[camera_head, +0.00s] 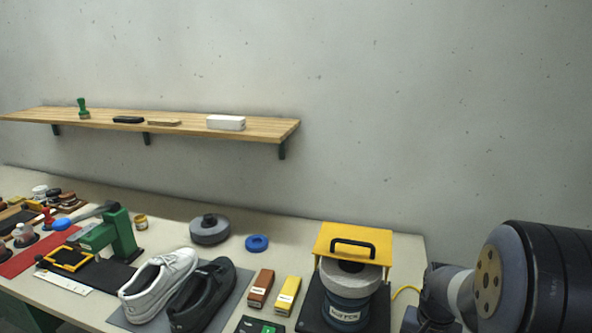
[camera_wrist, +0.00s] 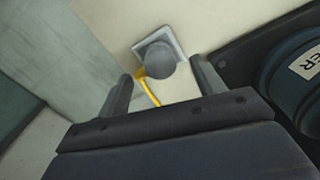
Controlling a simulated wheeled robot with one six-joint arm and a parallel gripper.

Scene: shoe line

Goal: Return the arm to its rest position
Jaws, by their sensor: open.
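My gripper (camera_wrist: 161,69) shows in the wrist view with its two fingers spread apart and nothing between them touching either one. Beyond the fingers lie a grey round plug on a square plate (camera_wrist: 171,47) and a yellow cord (camera_wrist: 152,92). In the head view my arm fills the lower right corner, right of the machine with the yellow hood (camera_head: 338,240). The gripper's fingers cannot be made out there. The machine's dark blue drum (camera_wrist: 296,75) is at the right of the wrist view.
A white shoe (camera_head: 158,285) and a black shoe (camera_head: 203,298) stand on a grey mat. Brown (camera_head: 260,288) and yellow (camera_head: 287,295) blocks lie between the shoes and the machine. A green press (camera_head: 122,235) stands further left. A wooden shelf (camera_head: 180,125) is on the wall.

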